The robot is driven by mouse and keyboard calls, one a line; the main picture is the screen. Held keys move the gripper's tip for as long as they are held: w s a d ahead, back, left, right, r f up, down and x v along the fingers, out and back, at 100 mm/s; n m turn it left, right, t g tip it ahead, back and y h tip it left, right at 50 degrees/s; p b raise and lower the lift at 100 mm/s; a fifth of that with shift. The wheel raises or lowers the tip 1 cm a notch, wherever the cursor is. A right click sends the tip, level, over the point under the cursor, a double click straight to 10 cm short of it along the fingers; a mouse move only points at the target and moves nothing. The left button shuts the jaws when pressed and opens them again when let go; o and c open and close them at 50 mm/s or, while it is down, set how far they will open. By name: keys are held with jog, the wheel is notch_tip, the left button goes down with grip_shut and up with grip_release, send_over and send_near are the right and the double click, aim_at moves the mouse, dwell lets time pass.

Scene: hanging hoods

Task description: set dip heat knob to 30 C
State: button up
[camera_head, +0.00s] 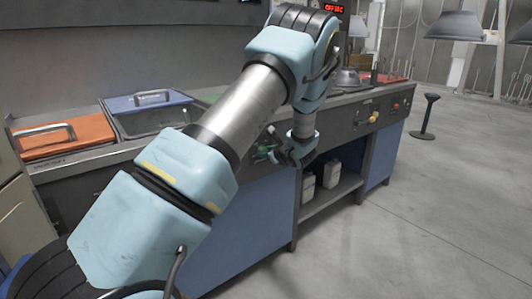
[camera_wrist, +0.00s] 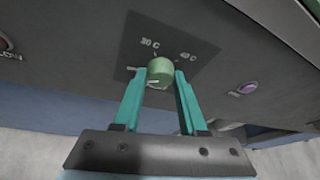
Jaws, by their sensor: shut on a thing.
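The green dip heat knob (camera_wrist: 160,70) sits on a dark square plate on the panel in the wrist view. A "30 C" label (camera_wrist: 150,43) is above it, slightly left, and a "40 C" label (camera_wrist: 187,56) is to its upper right. A pale mark shows at the knob's left and another near its lower edge; I cannot tell which setting it points to. My gripper (camera_wrist: 161,78) has its teal fingers on either side of the knob, shut on it. In the head view, my gripper (camera_head: 287,154) is at the front panel, and my arm hides much of the panel.
A purple button (camera_wrist: 247,88) is to the right on the panel. Orange (camera_head: 65,138) and blue (camera_head: 150,101) lidded tanks are on the left. White containers (camera_head: 331,174) stand on a lower shelf. A red display (camera_head: 333,9) is at the back.

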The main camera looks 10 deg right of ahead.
grip_shut()
jog(key=shift+r+p, duration=0.1)
jog(key=shift+p, duration=0.25)
jog(key=m+p, duration=0.1)
jog(key=p, duration=0.1)
jog(key=y+p, duration=0.1)
jog(key=shift+d+r+m+g+p, duration=0.1)
jog(key=shift+r+m+g+p, duration=0.15)
jog(key=shift+m+g+p, duration=0.15)
jog(key=m+g+y+p, duration=0.1)
jog(key=m+p, duration=0.1)
jog(key=p, duration=0.1)
jog(key=shift+w+d+f+y+p, duration=0.1)
jog(key=shift+y+p, duration=0.2)
jog(key=m+y, duration=0.1)
jog(key=m, duration=0.1)
jog(key=m+y, duration=0.2)
jog(key=m+y+b, duration=0.1)
jog(key=m, duration=0.1)
jog(key=shift+w+d+f+m+g, duration=0.1)
jog(key=shift+d+f+m+g, duration=0.2)
jog(key=shift+f+m, duration=0.1)
jog(key=shift+r+y, duration=0.1)
jog(key=shift+y, duration=0.2)
